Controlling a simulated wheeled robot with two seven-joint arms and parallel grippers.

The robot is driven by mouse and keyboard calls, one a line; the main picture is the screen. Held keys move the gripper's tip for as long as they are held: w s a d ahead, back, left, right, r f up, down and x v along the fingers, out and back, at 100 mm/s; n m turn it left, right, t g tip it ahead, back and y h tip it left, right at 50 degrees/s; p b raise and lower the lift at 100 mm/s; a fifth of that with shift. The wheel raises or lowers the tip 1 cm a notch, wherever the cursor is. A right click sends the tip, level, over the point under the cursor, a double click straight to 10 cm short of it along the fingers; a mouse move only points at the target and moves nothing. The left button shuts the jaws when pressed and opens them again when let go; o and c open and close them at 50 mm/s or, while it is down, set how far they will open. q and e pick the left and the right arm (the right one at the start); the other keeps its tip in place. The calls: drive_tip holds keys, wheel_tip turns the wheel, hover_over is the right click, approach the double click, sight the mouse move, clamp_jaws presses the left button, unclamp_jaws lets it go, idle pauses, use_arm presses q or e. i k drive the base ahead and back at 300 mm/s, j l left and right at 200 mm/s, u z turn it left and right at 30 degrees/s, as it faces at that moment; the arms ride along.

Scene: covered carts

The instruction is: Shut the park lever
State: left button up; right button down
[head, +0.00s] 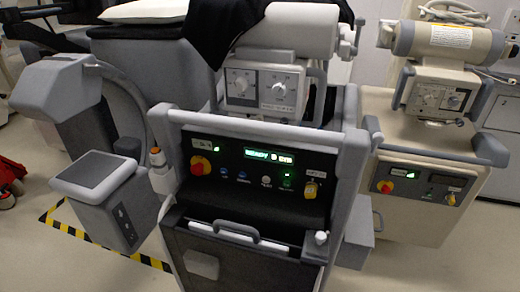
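No lever marked as a park lever can be made out in the head view. The middle cart (200,262) has a dark control panel (225,172) with a green lit display, red-yellow knobs and small buttons. A grey handle (222,231) and a pale horizontal bar (262,244) lie below the panel. A small pale knob (321,237) stands at its right front corner, and a white and orange piece (157,160) at its left side. I cannot tell which of these, if any, is the lever. Neither gripper is in view.
A similar beige cart (420,215) stands close on the right. A grey unit with a flat dark top (90,168) stands at the left. Black cloth (215,22) covers things at the back. Yellow-black tape (62,226) marks the floor; bare floor shows at lower left.

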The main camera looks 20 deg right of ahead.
sight(378, 138)
drive_tip(key=z, duration=1.35)
